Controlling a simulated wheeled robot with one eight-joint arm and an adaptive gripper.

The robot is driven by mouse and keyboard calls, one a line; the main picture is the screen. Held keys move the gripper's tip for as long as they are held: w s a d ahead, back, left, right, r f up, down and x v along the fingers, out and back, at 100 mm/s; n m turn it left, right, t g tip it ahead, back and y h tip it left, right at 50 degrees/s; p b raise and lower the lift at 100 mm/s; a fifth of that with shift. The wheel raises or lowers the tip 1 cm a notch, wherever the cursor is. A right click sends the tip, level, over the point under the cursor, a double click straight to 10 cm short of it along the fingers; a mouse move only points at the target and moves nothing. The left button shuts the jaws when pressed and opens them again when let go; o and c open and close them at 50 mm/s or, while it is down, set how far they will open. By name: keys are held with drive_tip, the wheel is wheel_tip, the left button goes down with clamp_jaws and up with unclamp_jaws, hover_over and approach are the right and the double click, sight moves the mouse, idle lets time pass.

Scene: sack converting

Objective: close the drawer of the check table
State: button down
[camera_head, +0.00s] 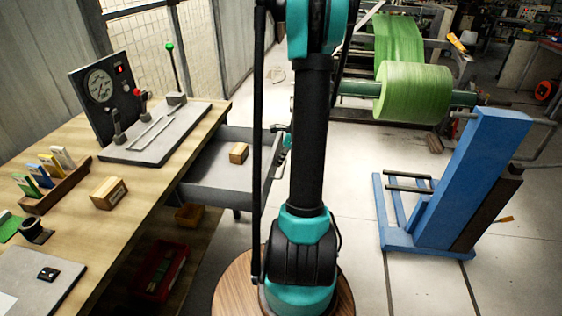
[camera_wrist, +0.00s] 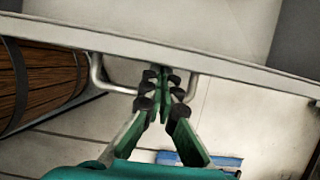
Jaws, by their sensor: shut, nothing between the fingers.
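The check table (camera_head: 150,165) has a wooden top and stands at the left in the head view. Its grey drawer (camera_head: 208,178) is pulled out to the right, with a small wooden block (camera_head: 239,153) inside. In the wrist view the drawer's front edge (camera_wrist: 240,70) crosses the upper part, with a bent metal handle (camera_wrist: 97,75) below it. My gripper (camera_wrist: 163,75) is shut and empty, its fingertips at the drawer front by the middle of the handle. I cannot tell whether they touch. In the head view my arm mostly hides the gripper.
The table top carries a gauge panel (camera_head: 100,88), a wooden block (camera_head: 108,193) and a rack of coloured tags (camera_head: 55,190). A red bin (camera_head: 160,270) sits below.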

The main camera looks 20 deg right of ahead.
hover_over(213, 165)
drive_tip(key=shift+s, duration=0.15)
idle(0.3)
drive_tip(key=shift+r, duration=0.1)
